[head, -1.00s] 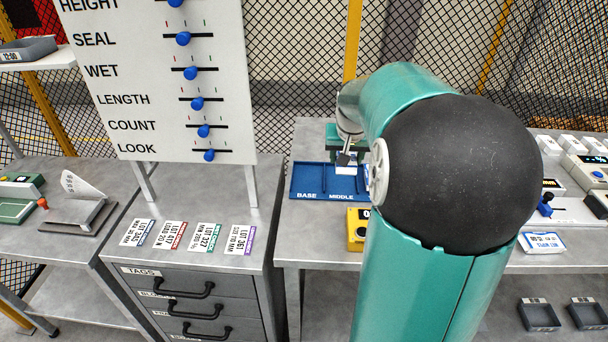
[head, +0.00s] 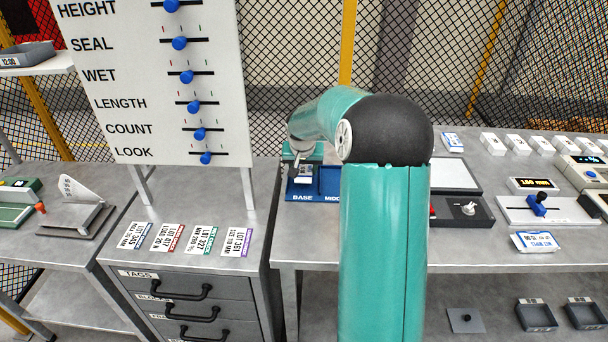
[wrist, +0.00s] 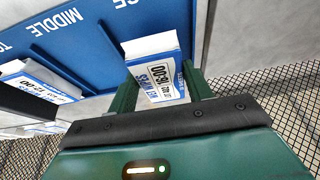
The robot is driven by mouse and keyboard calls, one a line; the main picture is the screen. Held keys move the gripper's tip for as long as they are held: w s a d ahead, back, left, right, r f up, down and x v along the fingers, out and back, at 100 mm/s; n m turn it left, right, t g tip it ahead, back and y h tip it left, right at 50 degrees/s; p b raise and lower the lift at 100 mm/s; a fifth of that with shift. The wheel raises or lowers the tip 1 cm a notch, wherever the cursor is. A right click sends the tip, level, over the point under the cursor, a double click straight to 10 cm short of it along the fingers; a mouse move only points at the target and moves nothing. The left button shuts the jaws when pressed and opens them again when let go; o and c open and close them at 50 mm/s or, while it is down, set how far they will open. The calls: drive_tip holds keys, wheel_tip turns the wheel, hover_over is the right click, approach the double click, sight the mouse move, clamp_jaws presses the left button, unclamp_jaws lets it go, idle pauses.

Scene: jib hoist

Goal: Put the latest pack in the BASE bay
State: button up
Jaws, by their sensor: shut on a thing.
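My gripper (wrist: 160,88) is shut on a white and blue wipes pack (wrist: 152,72) with a label that reads 16:00. The pack is between the two green fingers. In the head view, my gripper (head: 303,166) is at the left end of the blue tray (head: 302,197), over the BASE bay. Whether the pack touches the bay floor cannot be told. The wrist view shows the tray (wrist: 95,50) with MIDDLE and part of the BASE lettering. A second pack (wrist: 42,82), seemingly marked 12:00, lies at the left of the wrist view. My arm hides the tray's right part in the head view.
A white board with blue sliders (head: 150,80) stands at left above the drawer cabinet (head: 190,290). Lot tags (head: 185,237) lie on its top. A mesh fence stands behind.

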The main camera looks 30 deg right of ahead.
drive_tip(key=shift+f, duration=1.3)
drive_tip(key=shift+f, duration=0.15)
drive_tip(key=o, duration=0.8)
drive_tip(key=v, duration=1.2)
